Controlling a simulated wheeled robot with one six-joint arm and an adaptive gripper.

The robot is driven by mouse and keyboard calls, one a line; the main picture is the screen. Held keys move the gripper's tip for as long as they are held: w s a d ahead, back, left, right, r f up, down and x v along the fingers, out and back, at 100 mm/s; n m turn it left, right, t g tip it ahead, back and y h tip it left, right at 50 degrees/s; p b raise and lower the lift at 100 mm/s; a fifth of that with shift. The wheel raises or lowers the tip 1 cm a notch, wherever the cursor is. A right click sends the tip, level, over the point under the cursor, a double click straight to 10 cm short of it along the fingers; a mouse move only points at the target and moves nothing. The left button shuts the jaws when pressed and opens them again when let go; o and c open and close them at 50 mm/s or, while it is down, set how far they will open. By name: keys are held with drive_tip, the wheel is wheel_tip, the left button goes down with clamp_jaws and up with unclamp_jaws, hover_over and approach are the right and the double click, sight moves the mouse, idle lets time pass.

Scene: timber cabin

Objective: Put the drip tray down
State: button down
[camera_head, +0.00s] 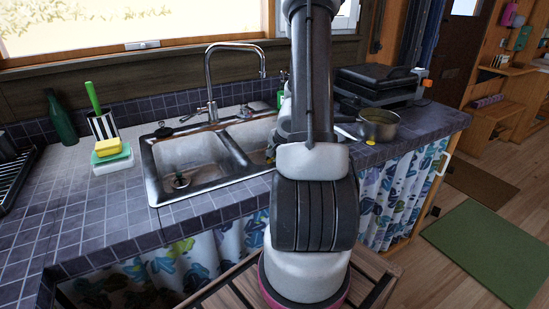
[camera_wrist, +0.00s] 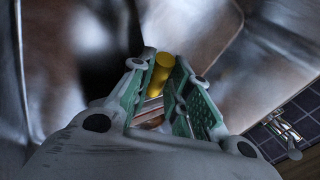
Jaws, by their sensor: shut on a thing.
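My gripper (camera_wrist: 165,88) shows in the wrist view, its green-padded fingers closed around a narrow thing. A yellow, rounded piece (camera_wrist: 161,70) shows between the fingertips, with pale and reddish strips below it. I cannot tell whether this is part of the drip tray; no whole tray can be made out. Shiny metal sink walls (camera_wrist: 185,32) surround the fingertips. In the head view my arm hides the gripper, over the right part of the double sink (camera_head: 197,190).
A tap (camera_head: 211,80) rises behind the sink. A sponge (camera_head: 108,147), a brush holder (camera_head: 103,125) and a green bottle (camera_head: 61,118) stand at left. A black grill (camera_head: 376,86) and a metal pot (camera_head: 379,124) stand at right. The front left counter is clear.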

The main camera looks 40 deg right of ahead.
drive_tip(key=c, duration=1.3)
unclamp_jaws()
drive_tip(key=shift+c, duration=0.2)
drive_tip(key=v, duration=1.2)
drive_tip(key=s+a+r+n+y, duration=0.2)
drive_tip(key=a+r+n+y, duration=0.1)
drive_tip(key=a+r+n, duration=0.95)
drive_tip(key=s+a+r+n, duration=0.2)
drive_tip(key=s+a+r, duration=0.1)
drive_tip(key=s, duration=0.3)
drive_tip(key=s+a+r+n+g+h, duration=0.1)
drive_tip(key=s+a+r+n, duration=0.1)
drive_tip(key=s, duration=0.4)
drive_tip(key=a+n, duration=0.1)
drive_tip(key=a, duration=0.1)
drive_tip(key=shift+a+r+n+g, duration=0.25)
drive_tip(key=shift+r+n+g, duration=0.05)
drive_tip(key=shift+r+n, duration=0.05)
